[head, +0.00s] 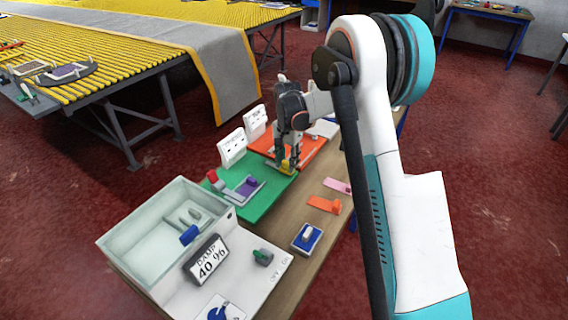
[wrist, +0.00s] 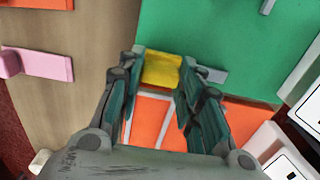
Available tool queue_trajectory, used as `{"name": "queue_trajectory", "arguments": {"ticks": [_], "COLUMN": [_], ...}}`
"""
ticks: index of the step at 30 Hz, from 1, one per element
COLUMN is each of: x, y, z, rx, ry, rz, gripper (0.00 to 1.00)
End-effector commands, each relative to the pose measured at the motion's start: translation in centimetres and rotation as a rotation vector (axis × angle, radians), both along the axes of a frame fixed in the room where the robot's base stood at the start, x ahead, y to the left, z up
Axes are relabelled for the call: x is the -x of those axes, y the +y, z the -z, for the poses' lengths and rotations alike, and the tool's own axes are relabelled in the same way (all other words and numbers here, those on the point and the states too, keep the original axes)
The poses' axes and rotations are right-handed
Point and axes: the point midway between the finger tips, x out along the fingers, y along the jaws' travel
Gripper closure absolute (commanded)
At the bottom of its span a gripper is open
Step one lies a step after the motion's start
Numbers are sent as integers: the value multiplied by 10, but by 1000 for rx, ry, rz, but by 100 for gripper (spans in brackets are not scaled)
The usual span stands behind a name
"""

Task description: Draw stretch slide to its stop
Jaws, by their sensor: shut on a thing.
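My gripper (head: 287,164) points down over the bench, at the seam of the green and orange boards. In the wrist view its two fingers (wrist: 162,62) stand on either side of a yellow block (wrist: 161,72) and are shut on it. The block also shows under the gripper in the head view (head: 287,167). It sits at the edge of the green board (wrist: 225,35), with a short grey bar (wrist: 215,76) beside it. The lettering on the white signs (head: 232,147) is too small to read, so no label names the slide. The block's underside is hidden.
A purple block (head: 250,182) on a grey piece and a red block lie on the green board. The orange board (head: 308,150) is behind. A pale bin (head: 128,240) and a "DAMP 40 %" display (head: 207,260) stand in front. Orange and pink pieces (head: 324,204) lie right.

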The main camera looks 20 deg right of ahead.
Motion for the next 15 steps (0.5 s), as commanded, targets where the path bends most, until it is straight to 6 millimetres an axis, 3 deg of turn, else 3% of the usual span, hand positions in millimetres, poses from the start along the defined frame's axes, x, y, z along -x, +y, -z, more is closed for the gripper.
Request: {"name": "queue_trajectory", "arguments": {"ticks": [2, 3, 5, 15], "x": [-3, -3, -3, -2], "y": [-3, -3, -3, -1], "z": [-1, -1, -1, -1], "rx": [4, 4, 4, 3], "ry": [-9, -9, -9, -6], "rz": [2, 2, 2, 1], "gripper": [100, 60, 47, 47]}}
